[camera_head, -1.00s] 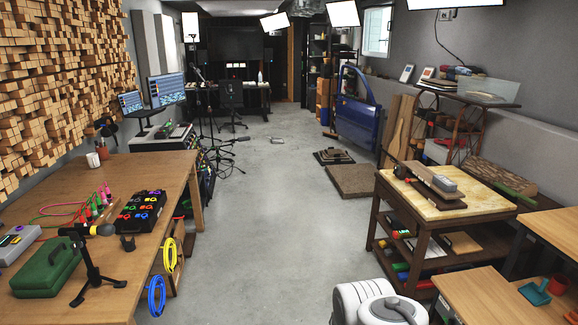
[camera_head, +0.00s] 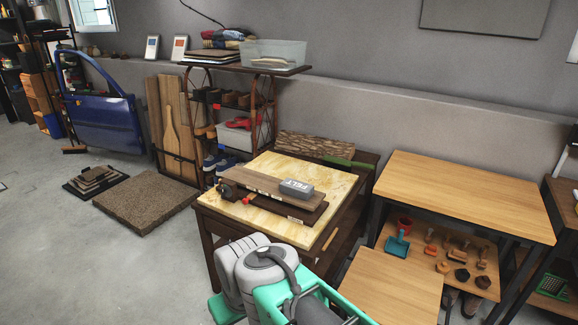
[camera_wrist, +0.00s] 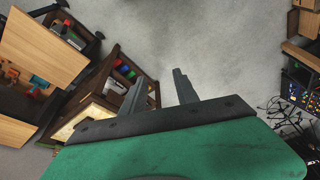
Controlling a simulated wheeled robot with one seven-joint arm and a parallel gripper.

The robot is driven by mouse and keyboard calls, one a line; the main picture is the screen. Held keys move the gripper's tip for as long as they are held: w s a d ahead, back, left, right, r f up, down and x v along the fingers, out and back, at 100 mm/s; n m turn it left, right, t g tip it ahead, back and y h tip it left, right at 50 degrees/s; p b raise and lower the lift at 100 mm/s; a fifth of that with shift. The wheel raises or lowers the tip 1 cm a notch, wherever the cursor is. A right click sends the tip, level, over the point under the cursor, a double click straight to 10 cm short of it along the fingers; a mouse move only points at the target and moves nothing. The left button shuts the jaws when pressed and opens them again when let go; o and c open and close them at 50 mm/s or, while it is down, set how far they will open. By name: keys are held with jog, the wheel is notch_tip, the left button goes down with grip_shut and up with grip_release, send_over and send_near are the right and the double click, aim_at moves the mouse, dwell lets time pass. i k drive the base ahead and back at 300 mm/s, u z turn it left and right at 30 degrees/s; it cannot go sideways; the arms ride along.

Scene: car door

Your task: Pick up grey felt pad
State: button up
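The grey felt pad (camera_head: 296,189) is a small grey block with "FELT" in white on its side. In the head view it lies on boards on top of the wooden workbench (camera_head: 325,228), toward the right end of the boards. My gripper's two dark fingers (camera_wrist: 158,92) show in the wrist view, spread apart with nothing between them. The fingers point toward bare floor beside a wooden cart. The fingertips do not show in the head view, where part of my arm stands in front of the bench. The pad cannot be made out in the wrist view.
A light wooden table (camera_head: 468,190) stands right of the bench, with a lower table (camera_head: 390,287) in front. A shelf rack (camera_head: 236,115) stands behind. A brown mat (camera_head: 143,202) and a blue car door (camera_head: 100,120) are at left. The floor at left is mostly clear.

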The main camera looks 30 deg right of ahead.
aim_at(303, 190)
jog(key=z, duration=0.5)
jog(key=i, duration=1.45)
jog(key=z, duration=0.5)
